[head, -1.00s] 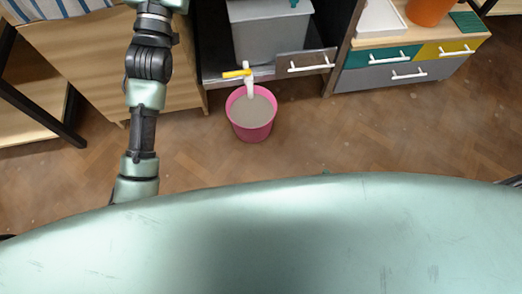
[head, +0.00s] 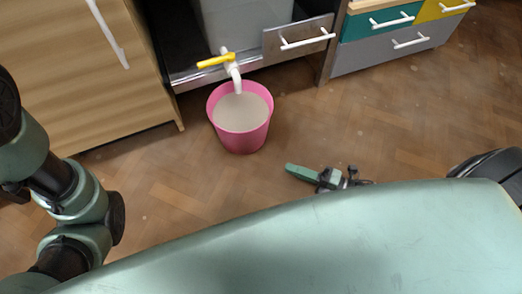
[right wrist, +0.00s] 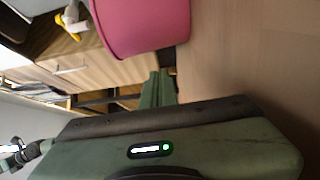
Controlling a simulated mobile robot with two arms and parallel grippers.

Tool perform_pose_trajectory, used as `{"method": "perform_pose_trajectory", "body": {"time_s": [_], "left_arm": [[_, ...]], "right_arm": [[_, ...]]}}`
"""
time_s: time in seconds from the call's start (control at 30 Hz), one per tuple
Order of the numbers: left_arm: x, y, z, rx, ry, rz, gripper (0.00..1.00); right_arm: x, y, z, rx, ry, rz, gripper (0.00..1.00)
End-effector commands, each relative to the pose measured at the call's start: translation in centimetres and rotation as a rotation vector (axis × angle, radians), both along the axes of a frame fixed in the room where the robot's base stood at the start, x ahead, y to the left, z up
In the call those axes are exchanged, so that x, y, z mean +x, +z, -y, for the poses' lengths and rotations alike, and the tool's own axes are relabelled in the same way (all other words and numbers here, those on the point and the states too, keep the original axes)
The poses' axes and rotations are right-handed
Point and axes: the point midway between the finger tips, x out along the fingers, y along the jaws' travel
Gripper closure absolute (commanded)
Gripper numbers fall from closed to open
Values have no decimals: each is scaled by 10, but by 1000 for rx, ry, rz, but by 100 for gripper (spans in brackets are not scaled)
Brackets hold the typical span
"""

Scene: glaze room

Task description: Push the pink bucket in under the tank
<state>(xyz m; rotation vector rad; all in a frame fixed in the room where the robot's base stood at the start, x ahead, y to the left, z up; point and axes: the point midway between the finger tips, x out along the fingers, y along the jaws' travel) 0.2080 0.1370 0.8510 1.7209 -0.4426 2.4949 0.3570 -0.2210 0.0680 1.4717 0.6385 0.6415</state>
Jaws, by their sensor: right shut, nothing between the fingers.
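The pink bucket (head: 240,140) stands upright on the floor, with a smooth grey-beige fill inside. It is in front of the cabinet, its far rim below the tap's white spout (head: 236,76). The grey tank (head: 240,22) sits on a shelf above and behind it; its top is cut off. My right gripper (head: 290,169) is shut and empty, low to the right and nearer me than the bucket, apart from it in the head view. In the right wrist view, its green fingers (right wrist: 158,88) point toward the bucket (right wrist: 140,25). My left arm shows, but its gripper does not.
The tap's yellow lever (head: 215,62) sticks out in front of the shelf edge. A wooden cabinet (head: 90,80) stands left of the shelf bay, and a drawer unit (head: 385,50) stands right. The wooden floor (head: 350,120) right of the bucket is clear.

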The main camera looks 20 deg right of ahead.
Motion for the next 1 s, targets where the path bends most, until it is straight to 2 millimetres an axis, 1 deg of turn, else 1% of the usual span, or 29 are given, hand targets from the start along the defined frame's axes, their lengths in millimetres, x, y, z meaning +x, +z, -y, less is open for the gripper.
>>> {"method": "perform_pose_trajectory", "body": {"time_s": [0.03, 0.3, 0.4, 0.5, 0.67, 0.8, 1.0], "left_arm": [[1, -7, 0, 0, 0, -1, 100], [1, -36, 0, 1, 1, -3, 100], [1, -47, 0, 1, 1, -3, 100], [1, -59, 0, 1, 1, -3, 100], [1, -67, 0, 1, 1, -3, 100], [1, -69, 0, 1, 1, -3, 100], [1, -68, 0, 1, 1, -3, 100]], "right_arm": [[7, -2, -8, 4, 1, 3, 100], [48, -5, -51, 4, 1, 3, 100], [62, -5, -62, 2, 0, 3, 100], [77, -5, -61, 0, -1, 1, 100], [91, -3, -61, 1, -1, -2, 100], [96, -1, -61, 1, -2, -4, 100], [96, 0, -61, 1, -2, -4, 100]]}}
